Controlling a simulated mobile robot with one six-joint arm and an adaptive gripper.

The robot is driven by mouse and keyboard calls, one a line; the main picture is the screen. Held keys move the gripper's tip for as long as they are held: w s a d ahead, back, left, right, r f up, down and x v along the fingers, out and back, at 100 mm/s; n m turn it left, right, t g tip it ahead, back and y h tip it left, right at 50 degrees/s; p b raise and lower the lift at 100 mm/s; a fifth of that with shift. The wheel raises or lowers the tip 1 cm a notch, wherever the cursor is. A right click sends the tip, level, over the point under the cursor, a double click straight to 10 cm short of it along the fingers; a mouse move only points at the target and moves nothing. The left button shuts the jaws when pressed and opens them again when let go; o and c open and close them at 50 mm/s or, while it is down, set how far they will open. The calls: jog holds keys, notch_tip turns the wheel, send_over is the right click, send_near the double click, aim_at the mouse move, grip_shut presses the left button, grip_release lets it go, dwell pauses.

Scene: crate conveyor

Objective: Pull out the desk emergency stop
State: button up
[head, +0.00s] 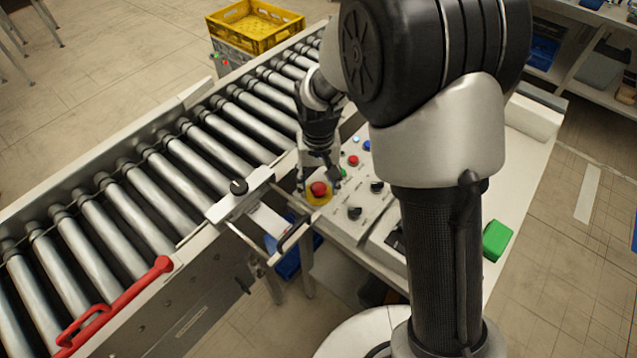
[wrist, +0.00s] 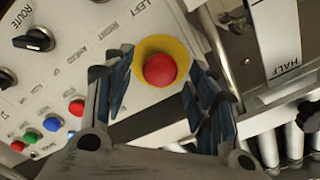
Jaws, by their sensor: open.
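The desk emergency stop (head: 319,189) is a red mushroom button on a yellow base, at the near left corner of the desk's control panel (head: 350,225). In the wrist view the red button (wrist: 160,69) sits between the two fingers, with the yellow ring around it. My gripper (head: 320,182) is above the button and open, with one finger on each side. In the wrist view my gripper (wrist: 155,85) shows gaps between its fingers and the red cap. I cannot tell how far the fingertips reach down beside it.
A roller conveyor (head: 140,185) runs along the left, with a red handle (head: 115,305) on its near rail. Black knobs (head: 355,213) and small coloured buttons (head: 353,160) are close to the stop. A yellow crate (head: 255,28) stands at the back; a green block (head: 497,240) lies right.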

jog(key=shift+c, duration=0.4)
grip_shut()
dwell(0.4)
